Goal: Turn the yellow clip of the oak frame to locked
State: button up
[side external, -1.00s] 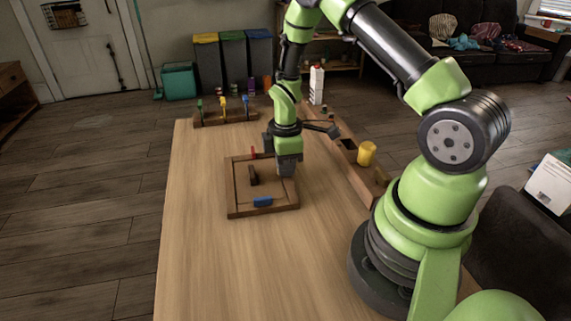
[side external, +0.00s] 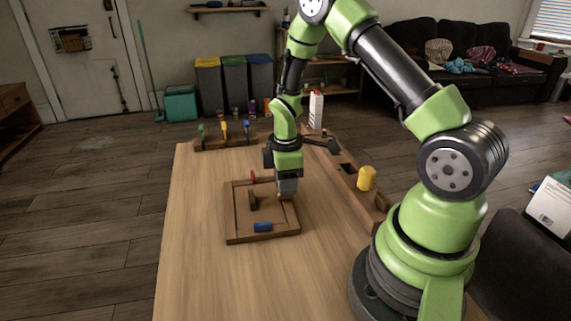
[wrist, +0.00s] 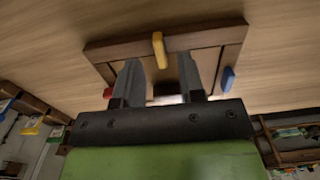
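The oak frame (side external: 233,217) lies flat on the table, and its bar (wrist: 205,38) crosses the top of the wrist view. The yellow clip (wrist: 159,50) sits on this bar, pointing across it. In the side view only a small yellow bit (side external: 281,197) shows under my gripper (side external: 287,194). My gripper (wrist: 159,64) is open in the wrist view, a finger on each side of the clip's near end with gaps between; whether the tips reach its height I cannot tell. A red clip (side external: 253,177) and a blue clip (side external: 263,227) sit on other sides of the frame.
A wooden rack (side external: 225,143) with coloured handles is at the table's far edge. The table's front left is clear.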

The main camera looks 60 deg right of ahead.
notch_tip(320, 180, up, 8)
jog(key=shift+f, duration=0.2)
jog(key=shift+r, duration=0.1)
jog(key=s+a+r+m+t, duration=0.2)
jog(key=a+r+m, duration=0.15)
jog(key=r, duration=0.35)
jog(key=s+a+r+m+t, duration=0.2)
jog(key=s+a+r+m, duration=0.15)
jog(key=r, duration=0.35)
jog(key=s+a+r+m+t+y, duration=0.2)
jog(key=s+a+r+m, duration=0.3)
jog(key=s, duration=0.3)
jog(key=shift+s+a+m+t, duration=0.3)
jog(key=shift+s+a+t, duration=0.05)
jog(key=shift+a+t, duration=0.3)
